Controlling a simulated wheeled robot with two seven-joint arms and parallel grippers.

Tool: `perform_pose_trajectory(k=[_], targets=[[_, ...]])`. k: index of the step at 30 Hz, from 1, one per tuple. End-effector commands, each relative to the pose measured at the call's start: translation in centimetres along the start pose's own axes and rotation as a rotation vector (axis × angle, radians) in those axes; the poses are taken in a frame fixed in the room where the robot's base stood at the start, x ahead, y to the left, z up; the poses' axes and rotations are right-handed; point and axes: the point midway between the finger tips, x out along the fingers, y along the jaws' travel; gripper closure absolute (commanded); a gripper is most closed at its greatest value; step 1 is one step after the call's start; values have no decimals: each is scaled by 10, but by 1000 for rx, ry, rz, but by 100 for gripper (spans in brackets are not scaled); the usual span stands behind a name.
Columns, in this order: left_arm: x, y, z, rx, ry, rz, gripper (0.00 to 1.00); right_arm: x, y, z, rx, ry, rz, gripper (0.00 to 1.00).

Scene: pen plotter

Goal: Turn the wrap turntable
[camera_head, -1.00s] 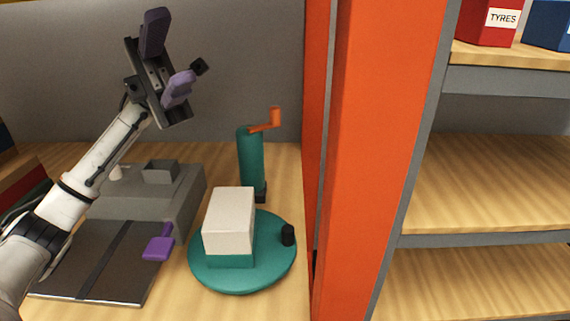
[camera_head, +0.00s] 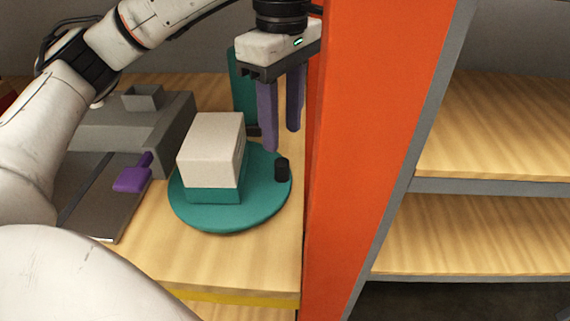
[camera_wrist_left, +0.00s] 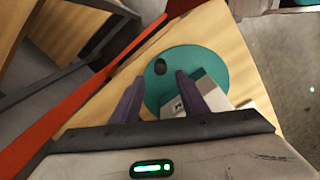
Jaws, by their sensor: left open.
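The teal round turntable (camera_head: 235,218) stands on the wooden bench, with a white box (camera_head: 212,145) on its teal block. A black knob (camera_head: 282,170) stands upright near the turntable's right edge. My left gripper (camera_head: 282,138) is open and empty, with its purple fingers pointing down above and behind the knob. In the left wrist view the knob (camera_wrist_left: 159,67) lies beyond and between the fingertips (camera_wrist_left: 158,82), apart from them. The turntable (camera_wrist_left: 215,65) shows there too, with the box (camera_wrist_left: 212,92) partly hidden by a finger. My right gripper is not in view.
An orange post (camera_head: 365,150) rises close to the right of the turntable and my left gripper. A teal post (camera_head: 243,95) stands behind, partly hidden by the gripper. A grey machine with a purple handle (camera_head: 132,178) is at left. Wooden shelves (camera_head: 480,215) are at right.

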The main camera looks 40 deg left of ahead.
Motion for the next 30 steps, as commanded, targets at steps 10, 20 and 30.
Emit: perform_pose_trajectory(k=[10, 20, 30], targets=[[66, -1, 0, -3, -4, -3, 60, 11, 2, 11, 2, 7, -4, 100], [84, -1, 1, -3, -5, -1, 60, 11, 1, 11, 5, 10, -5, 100], [84, -1, 1, -3, -5, -2, 87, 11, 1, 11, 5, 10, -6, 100]])
